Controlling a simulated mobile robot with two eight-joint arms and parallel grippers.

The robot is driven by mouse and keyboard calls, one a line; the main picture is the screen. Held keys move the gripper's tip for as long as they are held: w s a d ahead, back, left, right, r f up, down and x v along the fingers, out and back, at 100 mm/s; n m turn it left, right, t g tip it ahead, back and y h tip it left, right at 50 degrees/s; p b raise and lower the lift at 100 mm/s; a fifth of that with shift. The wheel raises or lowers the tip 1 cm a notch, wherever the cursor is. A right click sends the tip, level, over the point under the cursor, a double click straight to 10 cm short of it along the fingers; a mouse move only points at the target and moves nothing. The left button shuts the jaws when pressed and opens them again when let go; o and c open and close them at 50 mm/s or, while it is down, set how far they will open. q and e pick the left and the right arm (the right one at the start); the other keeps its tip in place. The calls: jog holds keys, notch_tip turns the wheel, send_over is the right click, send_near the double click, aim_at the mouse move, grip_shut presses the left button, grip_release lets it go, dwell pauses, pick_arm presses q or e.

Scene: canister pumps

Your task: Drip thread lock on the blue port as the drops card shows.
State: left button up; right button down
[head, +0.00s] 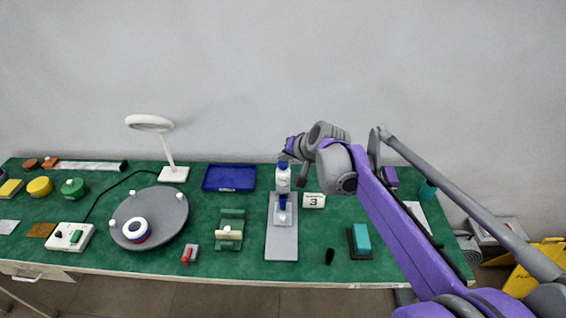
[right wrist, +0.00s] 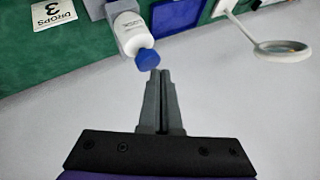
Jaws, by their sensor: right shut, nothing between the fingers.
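A white bottle (head: 283,183) with a blue cap stands upright in a grey dispensing stand (head: 282,244) near the middle of the bench. A blue part (head: 283,202), which looks like the port, sits low in the stand under the bottle. The drops card (head: 314,201) beside it reads 3; it also shows in the right wrist view (right wrist: 54,13). My right gripper (right wrist: 160,74) is shut and empty. Its fingertips are close to the blue cap (right wrist: 147,59); I cannot tell whether they touch it. My left gripper is not in view.
A round grey turntable (head: 170,215) carries a white and blue ring. A blue tray (head: 229,178) and a magnifier lamp (head: 174,173) stand behind. A green fixture (head: 229,240), a red-handled clamp (head: 188,255) and a teal block (head: 361,237) lie around the stand.

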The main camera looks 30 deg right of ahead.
aim_at(285, 166)
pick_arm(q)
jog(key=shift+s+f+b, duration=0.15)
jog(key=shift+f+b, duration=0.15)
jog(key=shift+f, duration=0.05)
pick_arm(e)
jog(key=shift+f, duration=0.6)
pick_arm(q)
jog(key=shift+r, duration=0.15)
pick_arm(e)
jog(key=shift+r, duration=0.15)
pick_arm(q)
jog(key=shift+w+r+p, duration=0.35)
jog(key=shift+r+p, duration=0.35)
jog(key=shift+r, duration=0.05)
pick_arm(e)
jog(key=shift+r, duration=0.85)
jog(key=shift+r+p, duration=0.3)
jog(key=shift+r, duration=0.25)
jog(key=shift+r+p, duration=1.25)
jog(key=shift+r, duration=0.8)
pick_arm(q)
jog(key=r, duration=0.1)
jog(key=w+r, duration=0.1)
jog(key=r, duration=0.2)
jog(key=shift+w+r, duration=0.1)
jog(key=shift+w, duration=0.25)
pick_arm(e)
jog(key=shift+f, duration=0.1)
